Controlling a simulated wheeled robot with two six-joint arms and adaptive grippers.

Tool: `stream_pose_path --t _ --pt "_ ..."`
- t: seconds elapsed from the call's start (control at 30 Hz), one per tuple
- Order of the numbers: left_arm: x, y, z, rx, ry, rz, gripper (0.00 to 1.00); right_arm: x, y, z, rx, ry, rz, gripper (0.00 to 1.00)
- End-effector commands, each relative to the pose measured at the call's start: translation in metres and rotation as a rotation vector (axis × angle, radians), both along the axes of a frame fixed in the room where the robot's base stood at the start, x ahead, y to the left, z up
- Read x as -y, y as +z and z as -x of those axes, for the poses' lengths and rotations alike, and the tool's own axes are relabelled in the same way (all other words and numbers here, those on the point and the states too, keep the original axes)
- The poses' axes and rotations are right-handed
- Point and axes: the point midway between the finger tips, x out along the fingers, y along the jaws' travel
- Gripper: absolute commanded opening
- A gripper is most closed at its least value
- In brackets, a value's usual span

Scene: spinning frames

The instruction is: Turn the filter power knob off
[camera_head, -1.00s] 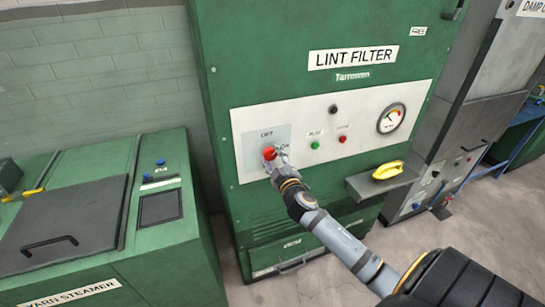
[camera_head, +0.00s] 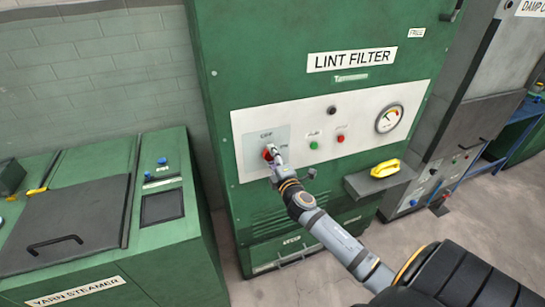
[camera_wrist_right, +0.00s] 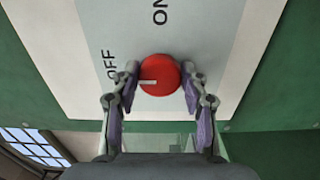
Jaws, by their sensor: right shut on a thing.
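The red filter power knob (camera_head: 266,155) sits on a pale square plate (camera_head: 253,145) at the left of the white panel of the green lint filter (camera_head: 300,30). My right gripper (camera_head: 273,154) is at the knob and partly covers it. In the right wrist view the round red knob (camera_wrist_right: 160,74) lies between the two fingers of my right gripper (camera_wrist_right: 159,88), which is shut on it. A short white mark on the knob points left, toward the side with the OFF lettering. The ON lettering is at the top of that view. My left gripper is not in view.
Right of the knob are a green button (camera_head: 314,145), a red button (camera_head: 340,138) and a gauge (camera_head: 389,119). A small shelf (camera_head: 362,186) with a yellow object (camera_head: 385,169) juts out below them. A green yarn steamer (camera_head: 190,235) stands at the left.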

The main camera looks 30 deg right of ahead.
Motion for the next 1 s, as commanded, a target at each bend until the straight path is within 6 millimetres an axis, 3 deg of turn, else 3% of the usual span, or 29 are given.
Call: stream_pose_path --t 0.57,0.6,0.7,0.77,1.0 --pt "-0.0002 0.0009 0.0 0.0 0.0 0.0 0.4 -0.0001 -0.0017 0.0004 -0.01 0.001 0.03 0.13" --pt "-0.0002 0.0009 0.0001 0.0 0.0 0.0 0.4 0.0 -0.0017 0.0004 -0.01 0.0 0.03 0.47" --pt "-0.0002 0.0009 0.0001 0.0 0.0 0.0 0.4 -0.0001 -0.0015 0.0004 -0.009 0.0 0.03 0.61" --pt "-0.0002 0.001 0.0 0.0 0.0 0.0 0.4 -0.0001 -0.0012 0.0003 -0.009 0.0 0.03 0.67" --pt "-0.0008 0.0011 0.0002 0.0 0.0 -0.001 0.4 -0.0001 -0.0006 0.0002 -0.008 0.0 0.029 0.67"
